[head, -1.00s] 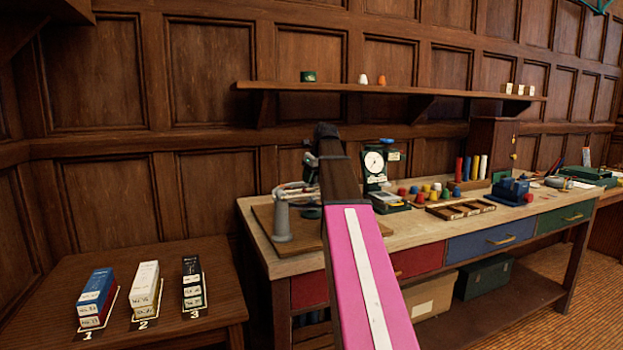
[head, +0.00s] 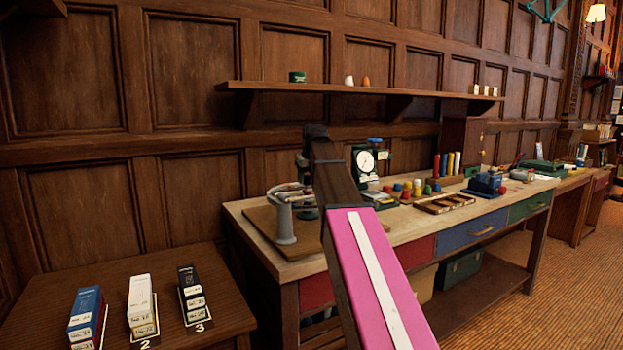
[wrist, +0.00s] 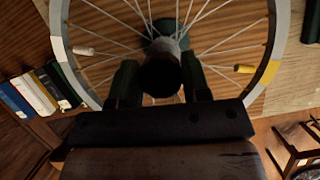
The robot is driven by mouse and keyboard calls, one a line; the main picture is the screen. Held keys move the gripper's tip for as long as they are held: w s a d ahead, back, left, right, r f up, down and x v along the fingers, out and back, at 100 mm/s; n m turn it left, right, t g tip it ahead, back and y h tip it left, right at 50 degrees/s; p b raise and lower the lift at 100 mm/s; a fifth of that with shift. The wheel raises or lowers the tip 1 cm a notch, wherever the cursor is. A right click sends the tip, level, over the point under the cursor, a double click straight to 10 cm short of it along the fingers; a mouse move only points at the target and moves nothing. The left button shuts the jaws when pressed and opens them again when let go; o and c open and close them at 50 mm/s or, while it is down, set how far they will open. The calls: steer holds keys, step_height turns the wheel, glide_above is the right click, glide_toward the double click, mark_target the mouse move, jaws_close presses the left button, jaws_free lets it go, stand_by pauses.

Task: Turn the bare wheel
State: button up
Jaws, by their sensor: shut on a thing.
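In the wrist view a spoked wheel (wrist: 58,12) with a grey rim fills the top. The rim has a white stretch at left and a yellow one at right. A white peg (wrist: 83,50) and a yellow peg (wrist: 244,69) sit among the spokes. My gripper (wrist: 160,78) has its dark fingers on either side of the wheel's central hub (wrist: 160,72) and is shut on it. In the head view the wheel (head: 289,190) shows small, by a grey post (head: 284,224). My arm hides part of it and the gripper's fingertips.
The workbench (head: 258,238) also holds a dial gauge (head: 368,160), coloured spools and a divided wooden tray (head: 444,203). A wall shelf (head: 320,88) runs above it. A side table (head: 225,300) at left bears three numbered boxes.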

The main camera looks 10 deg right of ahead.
stand_by(0.4)
steer(key=o, duration=1.3)
steer(key=shift+r, duration=0.1)
steer(key=v, duration=1)
steer(key=shift+s+r, duration=0.2)
steer(key=shift+r, duration=0.1)
